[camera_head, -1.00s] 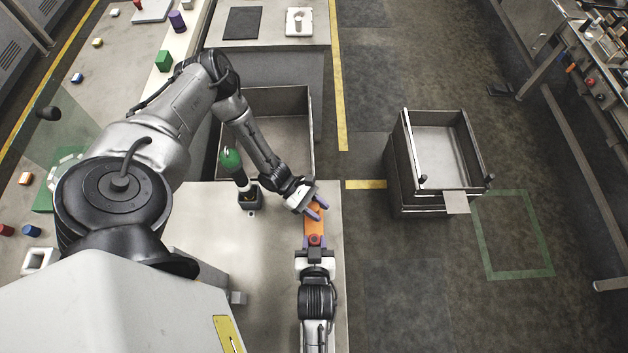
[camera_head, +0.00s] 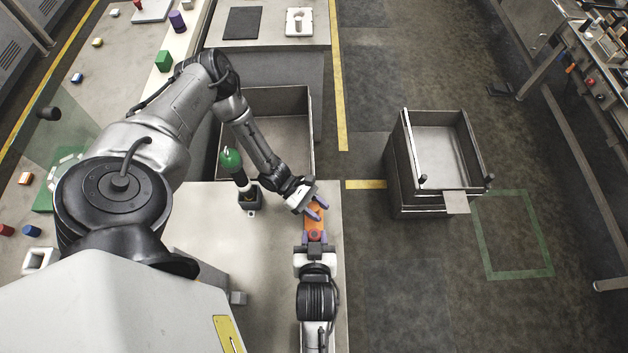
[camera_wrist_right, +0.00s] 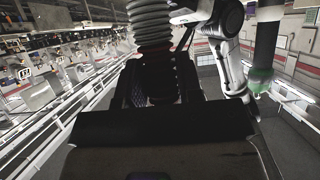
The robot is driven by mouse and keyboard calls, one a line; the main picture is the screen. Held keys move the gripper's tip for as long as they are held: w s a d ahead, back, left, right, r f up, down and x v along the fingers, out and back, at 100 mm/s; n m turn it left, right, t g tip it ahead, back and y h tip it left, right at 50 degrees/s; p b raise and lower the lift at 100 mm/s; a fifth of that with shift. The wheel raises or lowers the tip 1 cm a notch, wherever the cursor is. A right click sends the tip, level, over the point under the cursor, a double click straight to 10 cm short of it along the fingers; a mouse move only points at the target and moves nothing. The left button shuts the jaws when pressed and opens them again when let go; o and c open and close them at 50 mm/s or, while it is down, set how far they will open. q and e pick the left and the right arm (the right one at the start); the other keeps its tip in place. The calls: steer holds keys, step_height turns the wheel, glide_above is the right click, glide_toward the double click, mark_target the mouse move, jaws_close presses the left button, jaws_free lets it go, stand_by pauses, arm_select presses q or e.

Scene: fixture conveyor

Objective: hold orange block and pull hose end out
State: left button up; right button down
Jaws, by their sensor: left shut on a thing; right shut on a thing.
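The orange block (camera_head: 315,220) lies along the right edge of the near table in the head view. My right gripper (camera_head: 315,239) comes from the near side and is shut at the block's near end, around a small reddish piece (camera_head: 315,236) that looks like the hose end. The fingers hide most of this piece, and I cannot tell whether it is still seated in the block. The right wrist view does not clearly show the block or the fingertips.
A green-topped tool (camera_head: 231,160) stands in a dark holder on the table (camera_head: 270,265), left of the block. An open bin (camera_head: 300,165) is behind. A grey box cart (camera_head: 437,150) stands on the floor at right. The table left of my right arm is clear.

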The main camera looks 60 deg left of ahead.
arm_select(q)
steer(key=o, duration=1.1)
steer(key=shift+v, duration=3.8)
arm_select(e)
steer(key=shift+r, duration=0.1)
